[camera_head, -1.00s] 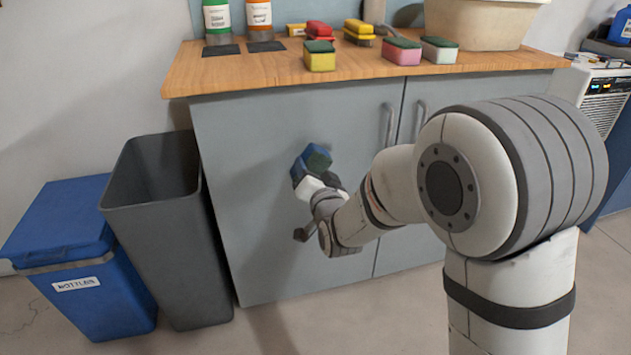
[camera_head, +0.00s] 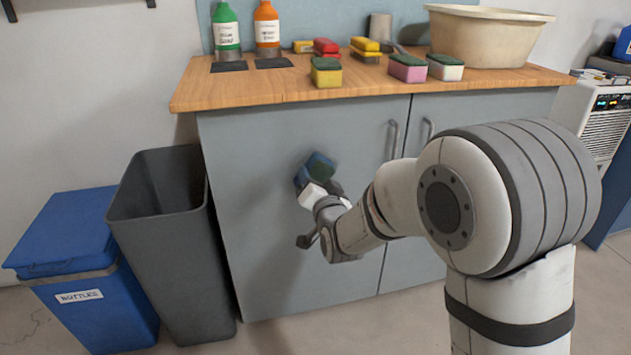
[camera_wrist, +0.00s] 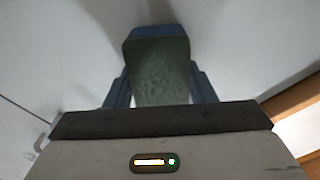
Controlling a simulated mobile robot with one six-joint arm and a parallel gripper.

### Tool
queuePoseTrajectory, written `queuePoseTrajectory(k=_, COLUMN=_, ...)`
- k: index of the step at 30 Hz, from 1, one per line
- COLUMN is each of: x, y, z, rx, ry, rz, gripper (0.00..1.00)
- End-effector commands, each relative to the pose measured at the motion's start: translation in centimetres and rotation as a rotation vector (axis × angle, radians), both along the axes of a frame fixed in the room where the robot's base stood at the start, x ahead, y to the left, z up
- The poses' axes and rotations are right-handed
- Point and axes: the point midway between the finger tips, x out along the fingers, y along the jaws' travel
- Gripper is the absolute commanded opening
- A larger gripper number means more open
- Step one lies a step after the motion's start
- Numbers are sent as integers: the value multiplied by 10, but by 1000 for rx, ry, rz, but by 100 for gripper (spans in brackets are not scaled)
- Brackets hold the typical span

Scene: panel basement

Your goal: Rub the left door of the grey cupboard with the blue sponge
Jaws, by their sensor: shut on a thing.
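The grey cupboard's left door (camera_head: 260,235) fills the middle of the head view, with its handle (camera_head: 392,138) near its right edge. My gripper (camera_head: 312,182) is in front of the upper middle of this door. It is shut on the blue sponge (camera_head: 321,163), which has a dark green pad. In the wrist view the sponge (camera_wrist: 160,70) sits between the two fingers, green face towards the camera, with a blue edge beyond. The sponge is at or very near the door; I cannot tell whether it touches.
The wooden top (camera_head: 215,92) holds yellow (camera_head: 326,78), pink (camera_head: 408,73) and white (camera_head: 445,71) sponges, two bottles and a beige basin (camera_head: 485,40). A grey bin (camera_head: 165,240) and a blue bottles box (camera_head: 80,290) stand left of the cupboard.

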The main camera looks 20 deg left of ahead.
Motion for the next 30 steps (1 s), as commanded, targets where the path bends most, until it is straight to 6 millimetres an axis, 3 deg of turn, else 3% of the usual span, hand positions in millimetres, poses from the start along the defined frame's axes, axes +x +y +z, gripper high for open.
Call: queuePoseTrajectory(k=30, x=16, y=9, z=0, rx=0, ry=0, rz=0, gripper=32)
